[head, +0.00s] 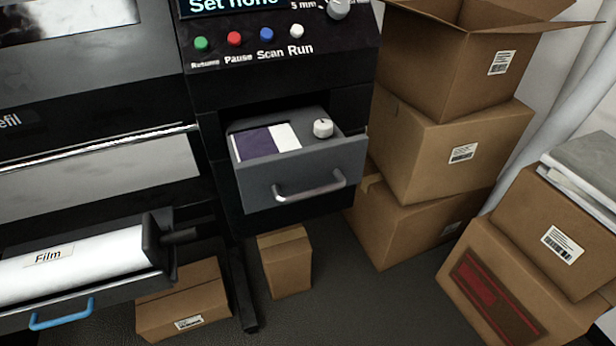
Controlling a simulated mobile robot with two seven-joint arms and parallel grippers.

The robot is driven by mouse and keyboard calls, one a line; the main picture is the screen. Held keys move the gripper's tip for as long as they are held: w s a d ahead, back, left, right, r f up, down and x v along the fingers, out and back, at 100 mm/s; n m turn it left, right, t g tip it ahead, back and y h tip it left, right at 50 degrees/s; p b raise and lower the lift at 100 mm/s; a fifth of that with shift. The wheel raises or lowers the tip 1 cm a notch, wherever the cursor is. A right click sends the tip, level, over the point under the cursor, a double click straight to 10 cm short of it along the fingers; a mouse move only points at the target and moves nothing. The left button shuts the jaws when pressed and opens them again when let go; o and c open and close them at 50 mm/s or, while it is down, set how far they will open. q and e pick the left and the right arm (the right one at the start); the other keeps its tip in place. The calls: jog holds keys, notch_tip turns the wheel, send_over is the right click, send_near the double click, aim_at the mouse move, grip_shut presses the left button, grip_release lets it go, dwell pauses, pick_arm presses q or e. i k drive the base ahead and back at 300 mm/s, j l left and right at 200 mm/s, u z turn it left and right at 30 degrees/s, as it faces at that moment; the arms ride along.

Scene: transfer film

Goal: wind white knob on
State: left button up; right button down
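A second, light-coloured knob (338,9) sits on the control panel at the top edge, partly cut off. Neither of my grippers shows in the head view.
The control panel has green (201,43), red (234,38), blue (266,34) and white (297,31) buttons. A film roll (75,266) lies in a tray at lower left. Stacked cardboard boxes (445,150) stand close to the drawer's right. A small box (285,262) is below it.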

aim_at(322, 128)
jog(key=j+z, duration=0.55)
jog(key=z, duration=0.2)
jog(key=j+z, duration=0.4)
jog(key=l, duration=0.1)
